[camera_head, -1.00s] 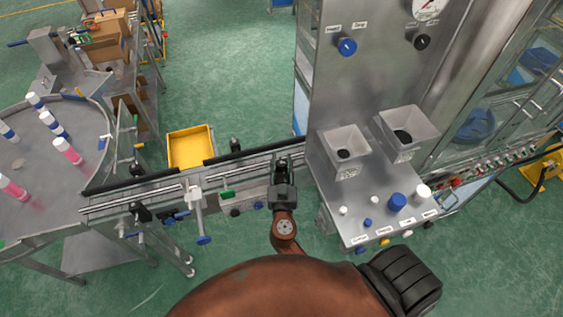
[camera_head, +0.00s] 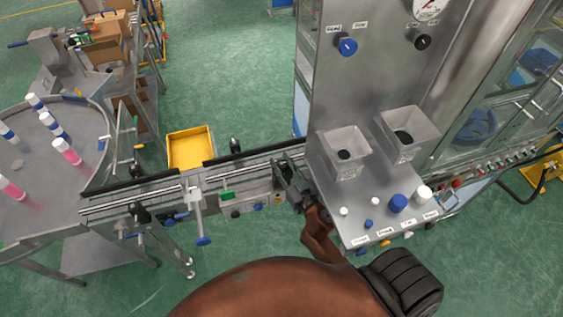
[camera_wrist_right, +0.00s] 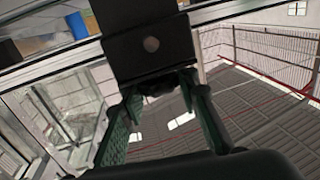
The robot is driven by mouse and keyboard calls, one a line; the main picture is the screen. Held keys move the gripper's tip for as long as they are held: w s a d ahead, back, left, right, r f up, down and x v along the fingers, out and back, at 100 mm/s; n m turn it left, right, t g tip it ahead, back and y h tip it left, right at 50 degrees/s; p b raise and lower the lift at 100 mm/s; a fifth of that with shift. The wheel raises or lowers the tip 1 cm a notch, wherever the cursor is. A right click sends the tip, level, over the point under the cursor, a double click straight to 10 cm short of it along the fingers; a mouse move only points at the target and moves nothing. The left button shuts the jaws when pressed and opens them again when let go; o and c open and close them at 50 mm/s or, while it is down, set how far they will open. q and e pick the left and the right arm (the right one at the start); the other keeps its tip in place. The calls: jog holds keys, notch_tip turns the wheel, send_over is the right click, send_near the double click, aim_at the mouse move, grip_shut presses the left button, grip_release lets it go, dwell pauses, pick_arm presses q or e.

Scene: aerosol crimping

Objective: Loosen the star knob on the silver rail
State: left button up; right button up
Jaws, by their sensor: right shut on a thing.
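The silver rail (camera_head: 238,172) runs along the conveyor from the round table to the steel machine. My right gripper (camera_head: 283,168) is at the right part of this rail, beside the machine. It is shut on a small dark thing at the rail, apparently the star knob. The gripper mostly hides it in the head view. In the right wrist view a dark knob (camera_wrist_right: 160,88) shows between the two fingertips, below a black block (camera_wrist_right: 151,46); its star shape cannot be made out. My left gripper is not in view.
The steel machine (camera_head: 380,90) with two square hoppers and a front panel of caps stands close right of my gripper. A yellow bin (camera_head: 190,148) sits behind the conveyor. A white post with a blue knob (camera_head: 203,240) stands to the left. Floor in front is open.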

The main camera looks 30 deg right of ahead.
dwell(0.3)
jog(key=o, duration=1.2)
jog(key=shift+c, duration=0.2)
